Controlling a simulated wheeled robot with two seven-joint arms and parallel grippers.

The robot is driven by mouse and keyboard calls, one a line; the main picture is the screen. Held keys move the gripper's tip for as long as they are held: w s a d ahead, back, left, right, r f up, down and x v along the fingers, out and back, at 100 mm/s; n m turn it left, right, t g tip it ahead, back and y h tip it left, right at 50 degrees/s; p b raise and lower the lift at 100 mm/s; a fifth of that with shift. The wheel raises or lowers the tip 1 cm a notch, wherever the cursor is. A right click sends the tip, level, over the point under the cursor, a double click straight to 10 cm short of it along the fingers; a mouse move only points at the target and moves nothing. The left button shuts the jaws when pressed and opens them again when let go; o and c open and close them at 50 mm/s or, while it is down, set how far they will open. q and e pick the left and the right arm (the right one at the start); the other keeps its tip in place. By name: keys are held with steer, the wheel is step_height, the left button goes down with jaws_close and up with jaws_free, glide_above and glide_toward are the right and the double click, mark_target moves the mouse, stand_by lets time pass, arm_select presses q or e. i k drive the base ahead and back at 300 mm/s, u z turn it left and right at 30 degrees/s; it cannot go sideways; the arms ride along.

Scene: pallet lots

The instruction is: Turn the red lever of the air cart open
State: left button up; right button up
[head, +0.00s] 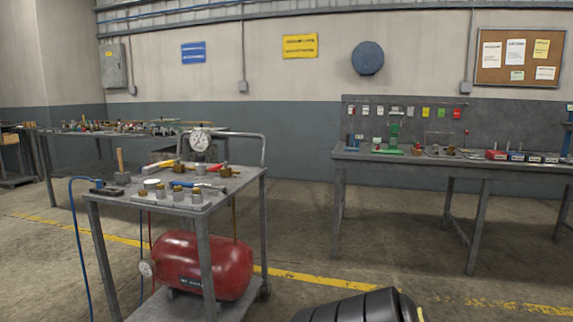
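The air cart (245,187) stands at the left, a grey metal table-like cart with a push handle at its back right. A red air tank (205,265) lies on its low shelf. A round white dial gauge (199,139) stands up at the back of the cart top. A small red part (215,168) shows below and right of the gauge; it may be the red lever, but it is too small to tell its shape or setting. Another red and yellow piece lies left of the gauge. Neither of my grippers shows in the head view.
Brass fittings, a hammer and other tools crowd the cart top. A blue hose (79,240) hangs at its left. A long bench (60,134) stands behind, and a workbench (362,158) stands right. Open floor (420,250) with a yellow line lies between.

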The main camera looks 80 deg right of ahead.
mark_target(212, 170)
steer(key=z, duration=2.25)
steer(key=k, duration=0.55)
steer(key=u, duration=0.15)
steer(key=i, duration=0.45)
